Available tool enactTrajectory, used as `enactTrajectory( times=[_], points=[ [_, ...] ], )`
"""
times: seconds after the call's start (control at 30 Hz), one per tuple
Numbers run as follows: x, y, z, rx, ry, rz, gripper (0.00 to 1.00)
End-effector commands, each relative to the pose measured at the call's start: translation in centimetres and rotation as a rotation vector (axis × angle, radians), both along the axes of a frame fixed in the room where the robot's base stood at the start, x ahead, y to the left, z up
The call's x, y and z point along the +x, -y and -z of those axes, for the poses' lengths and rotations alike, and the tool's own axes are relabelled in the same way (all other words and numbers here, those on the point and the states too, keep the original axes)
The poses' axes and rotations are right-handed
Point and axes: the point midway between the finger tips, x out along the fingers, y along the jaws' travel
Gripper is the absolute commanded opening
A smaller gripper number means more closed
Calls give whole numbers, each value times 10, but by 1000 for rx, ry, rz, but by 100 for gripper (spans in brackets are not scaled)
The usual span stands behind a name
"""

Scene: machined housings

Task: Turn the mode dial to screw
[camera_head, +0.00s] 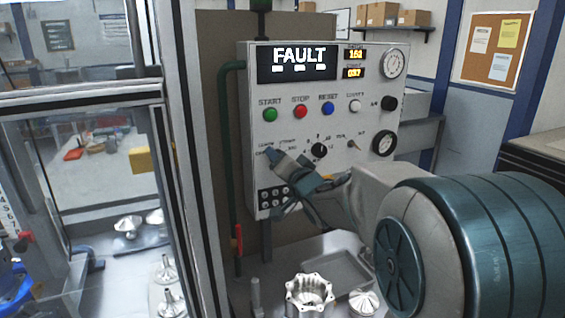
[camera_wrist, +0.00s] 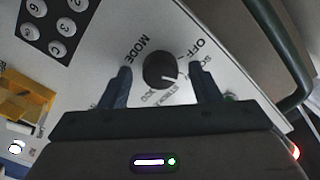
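The mode dial is a round black knob (camera_wrist: 160,70) with a white pointer mark, beside the printed word MODE in the wrist view. Its pointer is toward the lower right of the picture. OFF is readable at its upper right; the other labels are small, tilted and partly covered, so I cannot tell which one it points at. My gripper (camera_wrist: 160,80) is open, with one finger at each side of the dial and a gap to both. I cannot tell how deep the fingers reach. In the head view my gripper (camera_head: 285,167) is at the panel's lower left and covers the dial.
The grey control panel (camera_head: 262,180) shows FAULT on its display (camera_head: 298,62). Another black knob (camera_head: 319,150) sits close right of my gripper. A keypad (camera_head: 271,199) is below. A green pipe (camera_head: 226,150) runs along the left edge. Metal housings (camera_head: 309,291) stand below.

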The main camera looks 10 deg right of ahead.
Motion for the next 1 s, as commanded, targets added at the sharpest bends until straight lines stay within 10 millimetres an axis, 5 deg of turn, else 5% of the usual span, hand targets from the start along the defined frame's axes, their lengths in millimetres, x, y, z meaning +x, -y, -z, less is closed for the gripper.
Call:
enactTrajectory(
  times=[0.33,1.0],
  points=[
    [-16,4,0,-2,2,1,57],
    [-121,24,-1,-1,2,-1,57]
  ],
)
